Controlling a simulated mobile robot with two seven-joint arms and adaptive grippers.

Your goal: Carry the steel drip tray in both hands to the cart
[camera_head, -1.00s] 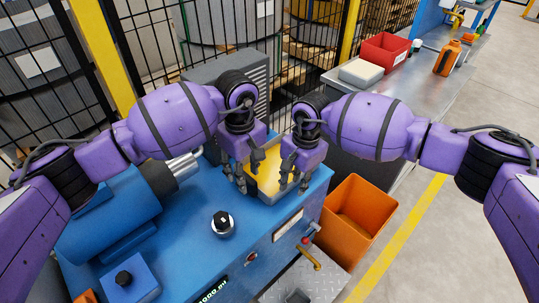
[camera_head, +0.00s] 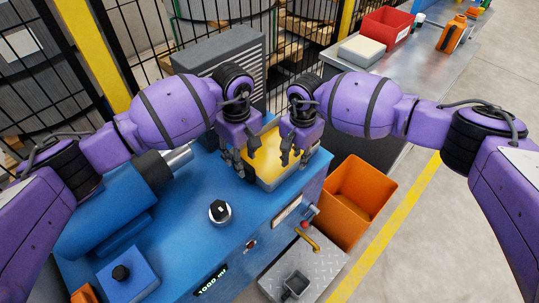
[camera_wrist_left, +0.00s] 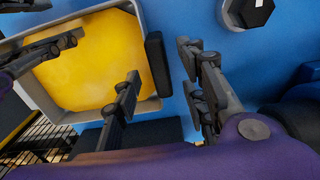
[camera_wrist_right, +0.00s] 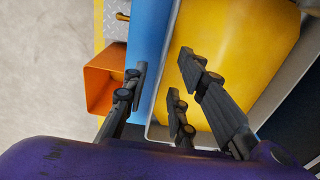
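The steel drip tray (camera_head: 284,180) sits on the blue machine top, a pale rim around a yellow inside (camera_head: 268,148). My left gripper (camera_head: 238,166) is open at the tray's left side. In the left wrist view its fingers (camera_wrist_left: 161,68) are spread either side of a black block (camera_wrist_left: 158,63) on the tray rim (camera_wrist_left: 148,108), with gaps showing. My right gripper (camera_head: 293,157) is open at the tray's right side. In the right wrist view its fingers (camera_wrist_right: 161,76) straddle the near tray edge, some over the yellow inside (camera_wrist_right: 240,45). Contact cannot be told.
An orange bin (camera_head: 355,200) stands right of the machine (camera_head: 170,240). A diamond-plate surface (camera_head: 325,268) with a small grey square cup (camera_head: 295,284) lies in front. A steel bench (camera_head: 400,70) holds a red bin (camera_head: 388,27). Wire fence stands behind; open floor lies right.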

